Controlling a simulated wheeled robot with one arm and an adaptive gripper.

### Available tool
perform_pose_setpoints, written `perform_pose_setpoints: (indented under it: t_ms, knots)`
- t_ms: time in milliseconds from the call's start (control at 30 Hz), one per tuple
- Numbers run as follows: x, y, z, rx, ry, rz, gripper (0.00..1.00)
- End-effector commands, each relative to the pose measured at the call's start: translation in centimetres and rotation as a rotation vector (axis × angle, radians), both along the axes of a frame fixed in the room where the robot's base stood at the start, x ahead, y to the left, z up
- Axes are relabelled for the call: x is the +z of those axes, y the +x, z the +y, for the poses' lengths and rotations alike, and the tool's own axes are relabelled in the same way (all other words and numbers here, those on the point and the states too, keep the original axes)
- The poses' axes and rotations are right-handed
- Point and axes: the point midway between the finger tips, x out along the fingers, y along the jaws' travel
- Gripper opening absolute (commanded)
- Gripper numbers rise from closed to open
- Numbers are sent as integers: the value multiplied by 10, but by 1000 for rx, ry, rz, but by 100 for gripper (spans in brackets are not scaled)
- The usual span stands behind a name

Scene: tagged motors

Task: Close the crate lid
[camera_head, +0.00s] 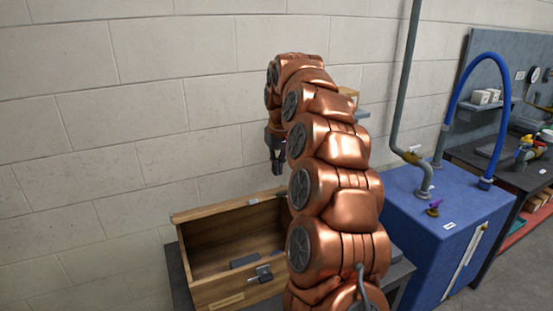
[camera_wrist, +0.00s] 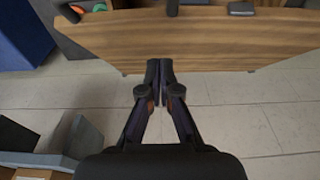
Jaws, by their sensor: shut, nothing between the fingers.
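The wooden crate (camera_head: 210,292) stands open at the lower middle of the head view, with its dark inside showing. Its lid (camera_head: 215,208) appears raised at the back, near the wall, with a small pale label near its edge. A latch (camera_head: 263,273) sits on the front wall. My gripper (camera_head: 275,172) hangs above the right part of the raised lid, fingers down, shut and empty. In the wrist view my fingertips (camera_wrist: 160,97) are together, apart from a broad wooden panel (camera_wrist: 190,42) that looks like the lid. My arm hides the crate's right side.
A grey block (camera_head: 244,260) lies in the crate. A blue cabinet (camera_head: 425,225) with pipes stands to the right. A small cardboard box (camera_head: 349,94) sits on a wall shelf behind my arm. The block wall (camera_head: 90,120) is close behind the crate.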

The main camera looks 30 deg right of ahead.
Motion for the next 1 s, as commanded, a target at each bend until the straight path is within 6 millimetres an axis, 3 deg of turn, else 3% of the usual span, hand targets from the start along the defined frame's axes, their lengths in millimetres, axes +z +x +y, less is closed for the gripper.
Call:
perform_pose_setpoints:
  t_ms: [600,1000]
  knots:
    - [-25,-19,2,1,0,2,0]
    - [-27,-20,2,1,0,1,0]
